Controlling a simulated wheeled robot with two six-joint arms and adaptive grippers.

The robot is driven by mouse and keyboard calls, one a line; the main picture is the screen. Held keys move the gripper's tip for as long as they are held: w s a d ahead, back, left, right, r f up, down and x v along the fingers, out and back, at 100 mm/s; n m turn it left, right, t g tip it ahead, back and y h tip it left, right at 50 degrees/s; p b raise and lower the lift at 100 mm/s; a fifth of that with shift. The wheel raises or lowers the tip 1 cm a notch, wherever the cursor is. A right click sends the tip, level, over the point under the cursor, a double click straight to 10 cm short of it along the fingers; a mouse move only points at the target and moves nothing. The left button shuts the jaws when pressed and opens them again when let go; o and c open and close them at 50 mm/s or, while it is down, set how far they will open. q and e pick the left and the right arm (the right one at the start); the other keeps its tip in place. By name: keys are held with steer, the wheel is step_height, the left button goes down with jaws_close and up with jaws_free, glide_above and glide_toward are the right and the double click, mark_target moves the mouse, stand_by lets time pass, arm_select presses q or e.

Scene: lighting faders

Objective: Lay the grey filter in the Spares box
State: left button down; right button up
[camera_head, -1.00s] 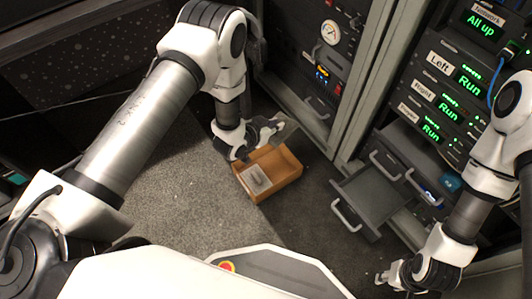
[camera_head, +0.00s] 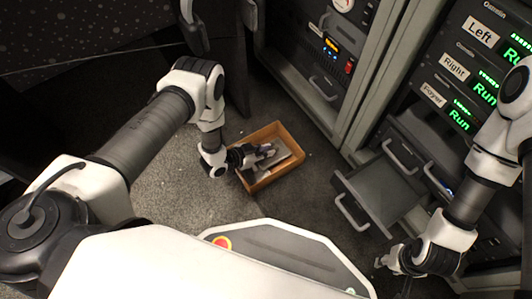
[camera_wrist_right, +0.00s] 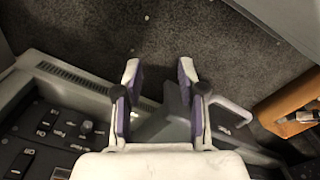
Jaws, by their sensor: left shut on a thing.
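The brown open box (camera_head: 298,168) stands on the floor; I can read no label on it. My left gripper (camera_head: 266,152) reaches into it from the left and is shut on the grey filter (camera_head: 287,153), a flat grey plate. The filter is within the box outline, low over its contents; I cannot tell whether it touches them. A paler item partly shows beneath. My right gripper (camera_head: 382,263) is far from the box, at the lower right. In the right wrist view its fingers (camera_wrist_right: 160,75) are apart and empty.
An open grey drawer (camera_head: 378,188) juts out of the rack right of the box. A grey cabinet (camera_head: 315,75) stands behind the box. Carpet left of the box is clear. In the right wrist view the box's edge (camera_wrist_right: 290,98) shows at right.

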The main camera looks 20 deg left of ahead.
arm_select(q)
steer(key=shift+f+b, duration=0.4)
steer(key=shift+b, duration=0.05)
steer(key=shift+f, duration=0.1)
steer(key=c, duration=1.1)
jaws_free()
steer(key=shift+c, duration=0.2)
